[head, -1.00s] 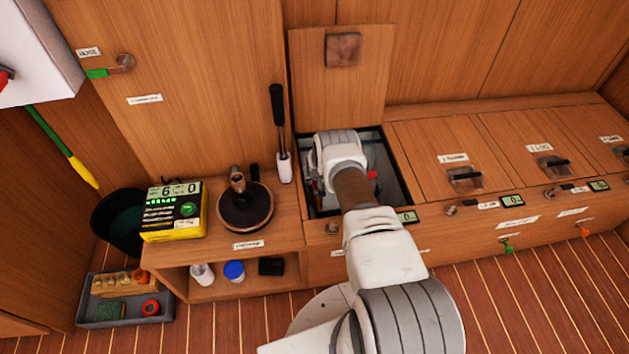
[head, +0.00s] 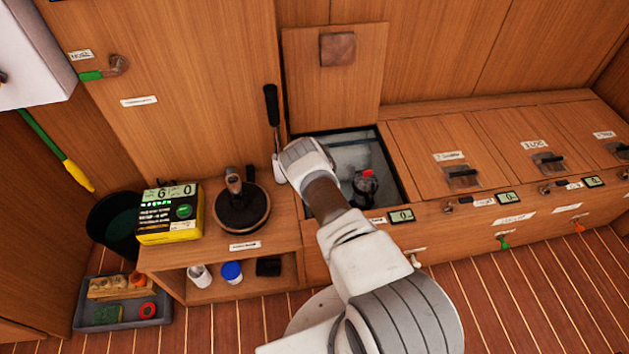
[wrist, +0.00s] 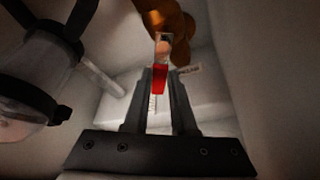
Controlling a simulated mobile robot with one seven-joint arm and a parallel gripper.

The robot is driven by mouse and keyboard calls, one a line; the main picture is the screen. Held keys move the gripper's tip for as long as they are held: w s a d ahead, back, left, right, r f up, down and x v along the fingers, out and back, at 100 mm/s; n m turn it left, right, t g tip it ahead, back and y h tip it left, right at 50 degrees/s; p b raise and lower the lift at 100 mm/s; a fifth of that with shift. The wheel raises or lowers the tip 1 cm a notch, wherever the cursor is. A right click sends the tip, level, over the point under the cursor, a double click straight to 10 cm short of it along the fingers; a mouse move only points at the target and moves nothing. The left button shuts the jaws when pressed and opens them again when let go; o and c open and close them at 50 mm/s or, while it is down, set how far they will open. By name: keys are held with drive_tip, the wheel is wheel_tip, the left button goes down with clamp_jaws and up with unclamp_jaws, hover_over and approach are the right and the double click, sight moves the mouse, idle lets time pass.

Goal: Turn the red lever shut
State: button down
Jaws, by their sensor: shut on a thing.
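The red lever (wrist: 160,84) shows in the wrist view, between the two dark fingers of my gripper (wrist: 160,73). The gripper is shut on it. The lever's pale metal end (wrist: 163,45) runs up to an orange-brown fitting (wrist: 168,18) at the top of the picture. My wrist hides the fingers and the lever there.
A dark fitting with a red top (head: 366,184) stands in the compartment, right of my wrist. In the wrist view a dark-banded body with a clear bowl (wrist: 30,80) is close at left. The raised lid (head: 335,80) stands behind the opening. A black-handled tool (head: 272,120) stands close to my wrist.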

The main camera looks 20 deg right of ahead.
drive_tip(key=shift+s, duration=0.1)
drive_tip(key=c, duration=0.7)
unclamp_jaws()
drive_tip(key=n, duration=0.1)
drive_tip(key=a+n+y, duration=0.1)
drive_tip(key=n, duration=0.1)
drive_tip(key=w+n+t+y, duration=0.1)
drive_tip(key=n, duration=0.1)
drive_tip(key=shift+a, duration=0.2)
drive_tip(key=shift+n, duration=0.4)
drive_tip(key=shift+w+d+r+p+v, duration=0.35)
drive_tip(key=shift+w+p+v, duration=1.05)
drive_tip(key=shift+v, duration=3.8)
drive_tip(key=shift+w+d+r+p+v, duration=0.1)
drive_tip(key=shift+w+r+p+v, duration=0.35)
drive_tip(key=shift+p+v, duration=3.3)
drive_tip(key=shift+w+d+r+p+v, duration=0.35)
drive_tip(key=shift+w+v, duration=0.6)
drive_tip(key=shift+v, duration=5.7)
drive_tip(key=shift+a, duration=0.1)
